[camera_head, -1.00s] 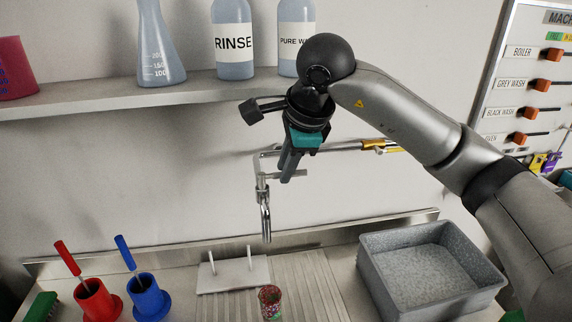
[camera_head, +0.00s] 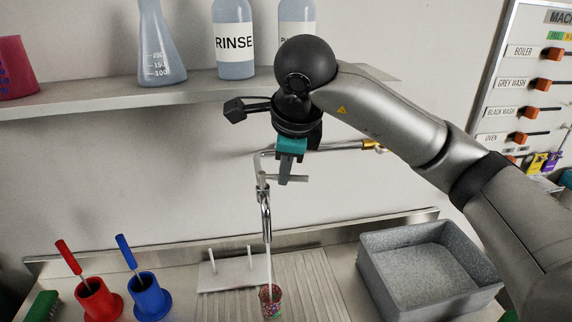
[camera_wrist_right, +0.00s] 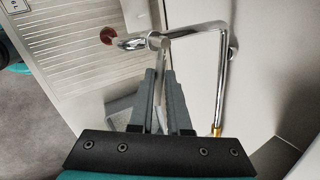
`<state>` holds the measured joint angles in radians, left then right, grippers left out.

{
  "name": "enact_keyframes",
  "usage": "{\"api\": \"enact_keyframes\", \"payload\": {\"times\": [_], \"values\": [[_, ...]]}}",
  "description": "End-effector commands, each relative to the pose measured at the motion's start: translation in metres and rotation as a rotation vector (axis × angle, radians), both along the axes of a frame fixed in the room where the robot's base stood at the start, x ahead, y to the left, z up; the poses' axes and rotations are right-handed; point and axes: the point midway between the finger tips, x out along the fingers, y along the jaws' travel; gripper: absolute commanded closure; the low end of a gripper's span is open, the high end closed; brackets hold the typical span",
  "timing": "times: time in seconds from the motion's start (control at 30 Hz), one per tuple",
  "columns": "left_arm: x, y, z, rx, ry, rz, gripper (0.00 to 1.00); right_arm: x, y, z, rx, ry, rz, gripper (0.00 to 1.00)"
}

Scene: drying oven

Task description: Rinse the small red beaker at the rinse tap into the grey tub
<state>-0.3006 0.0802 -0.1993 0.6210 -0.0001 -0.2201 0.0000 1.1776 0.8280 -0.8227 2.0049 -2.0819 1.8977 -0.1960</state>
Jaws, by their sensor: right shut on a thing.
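The small red beaker (camera_head: 271,306) stands upright on the ribbed drainboard, below the spout of the rinse tap (camera_head: 265,215). A thin stream of water runs from the spout down into it. In the right wrist view the beaker (camera_wrist_right: 107,36) shows partly behind the spout end. My right gripper (camera_head: 285,178) is at the tap's small lever (camera_head: 298,178), shut on it. The wrist view shows the two fingers (camera_wrist_right: 161,80) close together at the lever. The grey tub (camera_head: 372,252) stands to the right of the drainboard. My left gripper is not in view.
A white peg rack (camera_head: 232,274) stands just left of the beaker. Red (camera_head: 97,300) and blue (camera_head: 150,298) holders with brushes are further left. A shelf (camera_head: 100,101) above carries a flask and bottles. A switch panel (camera_head: 520,80) is at the right.

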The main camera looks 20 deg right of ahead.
Motion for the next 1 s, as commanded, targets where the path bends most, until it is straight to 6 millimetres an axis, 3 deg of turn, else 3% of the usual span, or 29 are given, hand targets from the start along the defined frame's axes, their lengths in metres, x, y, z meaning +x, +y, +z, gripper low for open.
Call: {"api": "enact_keyframes", "payload": {"times": [0.37, 0.67, 1.0], "values": [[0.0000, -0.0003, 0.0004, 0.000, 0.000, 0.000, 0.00, -0.0015, 0.0022, -0.0003, 0.001, 0.002, -0.036, 1.00], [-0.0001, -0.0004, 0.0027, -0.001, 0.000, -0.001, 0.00, -0.0061, 0.0086, -0.0001, 0.000, 0.001, -0.214, 1.00], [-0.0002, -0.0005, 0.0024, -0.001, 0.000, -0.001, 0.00, -0.0063, 0.0081, -0.0005, 0.001, 0.001, -0.221, 1.00]]}}
